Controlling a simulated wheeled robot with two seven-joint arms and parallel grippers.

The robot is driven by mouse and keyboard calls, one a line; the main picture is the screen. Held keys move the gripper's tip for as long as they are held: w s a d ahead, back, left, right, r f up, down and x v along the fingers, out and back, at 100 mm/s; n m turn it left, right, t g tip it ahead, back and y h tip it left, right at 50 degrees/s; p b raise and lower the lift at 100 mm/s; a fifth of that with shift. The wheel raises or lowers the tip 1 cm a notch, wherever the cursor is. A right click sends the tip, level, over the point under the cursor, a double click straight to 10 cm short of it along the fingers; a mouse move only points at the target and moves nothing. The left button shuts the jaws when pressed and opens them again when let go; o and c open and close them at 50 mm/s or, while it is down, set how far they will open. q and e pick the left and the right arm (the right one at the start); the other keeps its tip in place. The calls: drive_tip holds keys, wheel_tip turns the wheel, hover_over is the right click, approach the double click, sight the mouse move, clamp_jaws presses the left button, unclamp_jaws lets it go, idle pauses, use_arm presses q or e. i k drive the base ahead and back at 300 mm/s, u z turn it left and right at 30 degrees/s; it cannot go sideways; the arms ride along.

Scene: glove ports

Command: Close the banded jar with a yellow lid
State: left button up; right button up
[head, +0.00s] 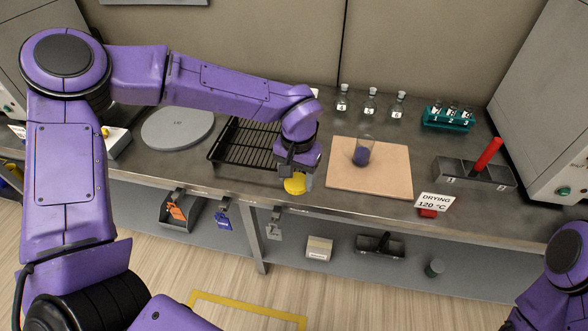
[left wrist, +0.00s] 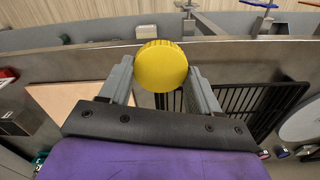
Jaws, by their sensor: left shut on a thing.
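My left gripper (head: 297,172) is shut on a round yellow lid (head: 294,186). The lid is over the bench's front edge, left of the tan board. In the left wrist view, the yellow lid (left wrist: 161,66) sits between the two grey fingers of my left gripper (left wrist: 161,75), its flat ridged-rim disc facing the camera. An open clear glass jar (head: 362,152) with dark blue contents stands upright on the tan board (head: 385,182), right of the gripper and apart from it. A band on the jar cannot be made out. My right gripper is out of view.
A black wire rack (head: 245,142) lies left of the gripper, with a round grey plate (head: 178,127) beyond. Small numbered bottles (head: 370,101) stand behind the board. A teal vial rack (head: 448,117), a grey holder (head: 460,173) and a "DRYING 120 °C" sign (head: 435,201) are right.

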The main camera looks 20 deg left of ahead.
sight(365, 143)
drive_tip(key=z, duration=1.2)
drive_tip(key=k, duration=0.85)
drive_tip(key=u, duration=1.1)
drive_tip(key=i, duration=0.5)
drive_tip(key=z, duration=0.05)
